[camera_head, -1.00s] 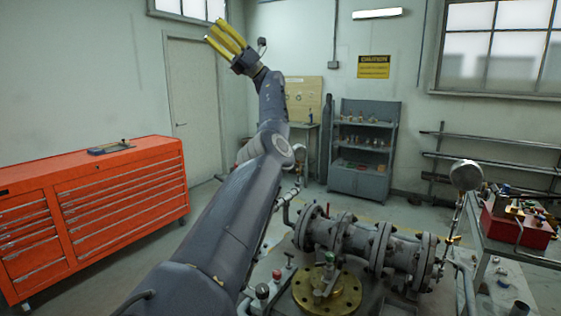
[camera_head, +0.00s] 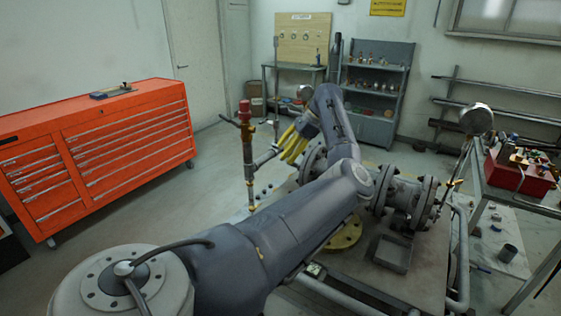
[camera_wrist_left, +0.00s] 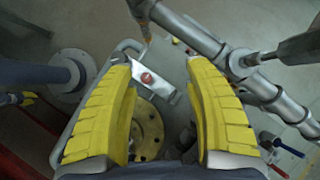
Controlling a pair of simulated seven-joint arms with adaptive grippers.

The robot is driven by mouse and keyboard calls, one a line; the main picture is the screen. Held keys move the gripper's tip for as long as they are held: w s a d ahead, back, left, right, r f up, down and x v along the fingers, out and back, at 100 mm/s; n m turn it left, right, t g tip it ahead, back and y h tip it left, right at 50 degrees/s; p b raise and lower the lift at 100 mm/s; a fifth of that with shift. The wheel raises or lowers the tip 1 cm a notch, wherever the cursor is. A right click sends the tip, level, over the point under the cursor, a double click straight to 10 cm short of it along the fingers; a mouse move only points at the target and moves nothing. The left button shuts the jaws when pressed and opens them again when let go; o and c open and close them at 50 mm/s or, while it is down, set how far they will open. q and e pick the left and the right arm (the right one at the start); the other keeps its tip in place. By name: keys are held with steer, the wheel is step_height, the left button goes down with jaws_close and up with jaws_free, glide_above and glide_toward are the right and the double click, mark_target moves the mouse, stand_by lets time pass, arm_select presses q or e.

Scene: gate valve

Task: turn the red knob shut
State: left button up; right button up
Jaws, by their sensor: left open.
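In the left wrist view a small round red knob (camera_wrist_left: 147,78) sits on a silver plate or lever, between my open fingers and below them. In the head view my left gripper (camera_head: 290,148) hangs over the pipework, just right of an upright pipe with a red top (camera_head: 245,107). My arm covers much of the valve, and only part of the brass flange (camera_head: 346,233) shows. My right gripper is not in view.
Grey flanged pipe (camera_head: 405,198) runs along the bench to the right of my arm. A pressure gauge (camera_head: 477,120) and a red toolbox (camera_head: 520,172) on a cart stand further right. An orange tool cabinet (camera_head: 100,150) stands at the left, with open floor beside it.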

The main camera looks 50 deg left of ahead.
arm_select(q)
steer(key=w+d+f+t+h, duration=0.2)
steer(key=d+f, duration=0.3)
steer(key=f, duration=0.2)
steer(key=shift+n, duration=0.3)
steer(key=x, duration=1.7)
steer(key=shift+s+d, duration=0.2)
steer(key=shift+d, duration=0.2)
